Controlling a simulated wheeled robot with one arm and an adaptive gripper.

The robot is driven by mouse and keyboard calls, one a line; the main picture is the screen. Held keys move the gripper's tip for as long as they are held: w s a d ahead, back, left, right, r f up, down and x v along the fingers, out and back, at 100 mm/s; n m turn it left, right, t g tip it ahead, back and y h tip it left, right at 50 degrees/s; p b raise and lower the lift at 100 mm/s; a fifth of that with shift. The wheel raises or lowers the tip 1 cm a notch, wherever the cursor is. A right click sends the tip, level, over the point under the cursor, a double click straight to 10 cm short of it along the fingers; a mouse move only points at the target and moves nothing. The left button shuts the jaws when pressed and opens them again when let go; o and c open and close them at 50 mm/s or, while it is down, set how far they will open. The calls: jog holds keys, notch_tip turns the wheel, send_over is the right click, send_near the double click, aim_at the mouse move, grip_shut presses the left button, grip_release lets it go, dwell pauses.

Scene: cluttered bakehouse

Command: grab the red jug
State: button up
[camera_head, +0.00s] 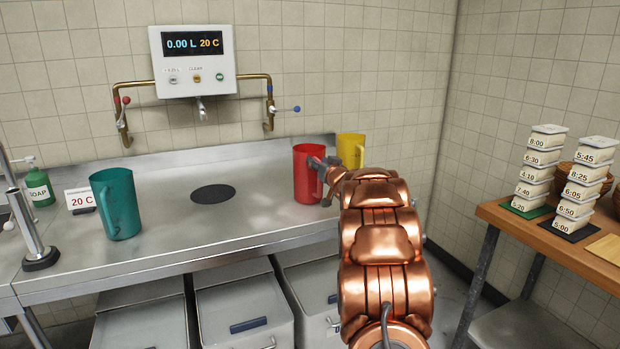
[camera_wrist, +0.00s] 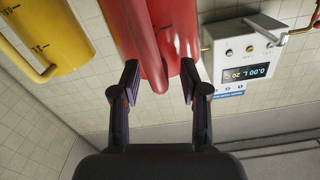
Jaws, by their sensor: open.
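The red jug (camera_head: 306,174) stands upright on the steel counter (camera_head: 262,208), right of the middle. My gripper (camera_head: 328,172) is at the jug's right side, where its handle is. In the wrist view the red jug (camera_wrist: 150,42) fills the top centre, upside down. My gripper (camera_wrist: 160,85) is open there, with its dark fingers on either side of the jug's handle (camera_wrist: 152,76). I cannot tell whether either finger touches the jug. My arm hides part of the counter in the head view.
A yellow jug (camera_head: 351,150) stands close behind and right of the red one. A teal jug (camera_head: 117,206) stands at the left. A water dispenser (camera_head: 195,83) with a tap hangs on the wall. A wooden table (camera_head: 548,236) with stacked tubs is at the right. The counter's middle is clear.

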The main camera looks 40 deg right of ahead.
jog(key=shift+w+r, duration=0.1)
jog(key=shift+w, duration=0.1)
grip_shut()
dwell(0.6)
